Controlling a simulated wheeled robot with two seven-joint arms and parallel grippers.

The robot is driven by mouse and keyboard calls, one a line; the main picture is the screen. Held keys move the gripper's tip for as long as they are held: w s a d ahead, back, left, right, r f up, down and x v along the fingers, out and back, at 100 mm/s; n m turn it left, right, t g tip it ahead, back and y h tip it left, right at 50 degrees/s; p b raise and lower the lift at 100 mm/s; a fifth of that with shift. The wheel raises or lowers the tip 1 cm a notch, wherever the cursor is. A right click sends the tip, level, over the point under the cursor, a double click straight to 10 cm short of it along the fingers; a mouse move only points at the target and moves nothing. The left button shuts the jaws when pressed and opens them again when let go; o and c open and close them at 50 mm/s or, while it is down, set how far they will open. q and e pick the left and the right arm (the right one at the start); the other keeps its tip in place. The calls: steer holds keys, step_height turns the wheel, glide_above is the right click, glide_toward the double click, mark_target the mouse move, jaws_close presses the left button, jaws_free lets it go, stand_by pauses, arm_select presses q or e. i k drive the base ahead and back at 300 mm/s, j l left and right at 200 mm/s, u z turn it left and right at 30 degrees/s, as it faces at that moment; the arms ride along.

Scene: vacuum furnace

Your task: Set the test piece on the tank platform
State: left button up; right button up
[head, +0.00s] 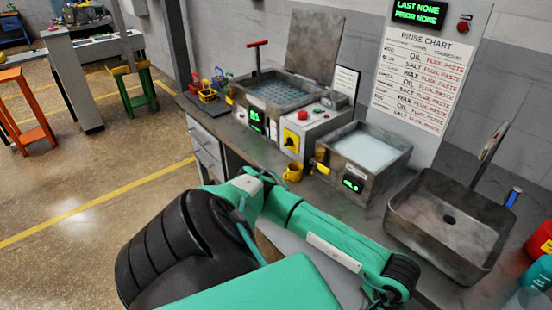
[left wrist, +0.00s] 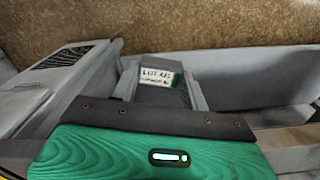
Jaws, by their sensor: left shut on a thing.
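My left gripper (left wrist: 162,88) shows in the left wrist view, with its grey fingers shut on a dark grey block with a white and green lot label (left wrist: 160,77), which looks like the test piece. The label is too blurred to read fully. In the head view my green arm crosses the lower middle, and neither gripper shows there. A metal tank (head: 288,104) stands on the bench with its lid (head: 315,45) raised. A grid-like platform (head: 272,92) shows inside it, and a red T-handle (head: 257,44) rises at its back left.
Right of the tank are a control box (head: 310,130) with a yellow switch, a bath of pale liquid (head: 370,151) and a sink (head: 447,225). A yellow mug (head: 292,173) stands at the bench front. Small coloured baskets (head: 208,92) sit at the left end. Bottles (head: 540,242) stand at far right.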

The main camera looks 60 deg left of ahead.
mark_target(283, 97)
steer(key=j+u, duration=0.3)
steer(key=j, duration=0.75)
steer(key=i+j+u, duration=0.1)
steer(key=j+u, duration=0.25)
steer(key=j, duration=0.7)
